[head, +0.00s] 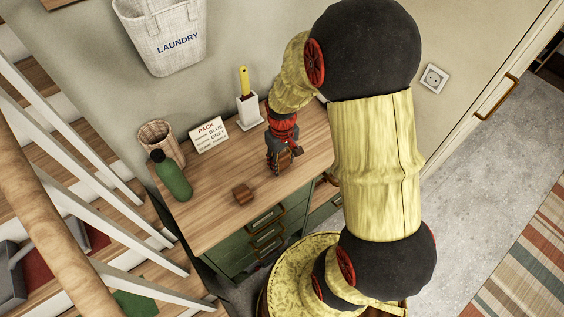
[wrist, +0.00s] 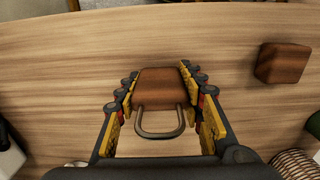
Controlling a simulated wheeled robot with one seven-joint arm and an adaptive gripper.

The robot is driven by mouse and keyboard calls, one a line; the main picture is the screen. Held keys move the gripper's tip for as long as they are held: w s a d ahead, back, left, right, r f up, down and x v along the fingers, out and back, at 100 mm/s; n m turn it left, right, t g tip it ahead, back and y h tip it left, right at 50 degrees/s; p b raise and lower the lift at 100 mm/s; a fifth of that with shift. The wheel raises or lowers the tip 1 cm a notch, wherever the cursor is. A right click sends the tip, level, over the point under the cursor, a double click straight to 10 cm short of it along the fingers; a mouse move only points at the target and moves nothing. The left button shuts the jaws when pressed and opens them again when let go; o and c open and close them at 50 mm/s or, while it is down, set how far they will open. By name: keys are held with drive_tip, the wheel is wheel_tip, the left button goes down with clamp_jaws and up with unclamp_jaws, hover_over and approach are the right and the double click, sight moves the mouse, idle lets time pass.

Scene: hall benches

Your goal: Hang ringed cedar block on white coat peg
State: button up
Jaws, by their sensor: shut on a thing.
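The ringed cedar block (wrist: 160,87) is a reddish-brown wooden block with a grey metal loop on the side toward the wrist camera. My gripper (wrist: 158,78) is shut on it, with a yellow-padded finger at each side. In the head view my gripper (head: 281,160) is low over the wooden top of the green cabinet, near its right part. The held block is small and mostly covered by the fingers there. I cannot tell whether it touches the surface. I cannot make out a white coat peg in either view.
A second brown block (head: 242,194) lies on the cabinet top (head: 215,222), left of my gripper. A green bottle (head: 172,175), wicker basket (head: 158,140), sign card (head: 209,135) and white holder (head: 248,111) stand nearby. A laundry bag (head: 168,38) hangs on the wall. A stair railing (head: 90,200) borders the left.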

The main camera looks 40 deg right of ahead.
drive_tip(key=shift+f, duration=0.15)
drive_tip(key=o, duration=1)
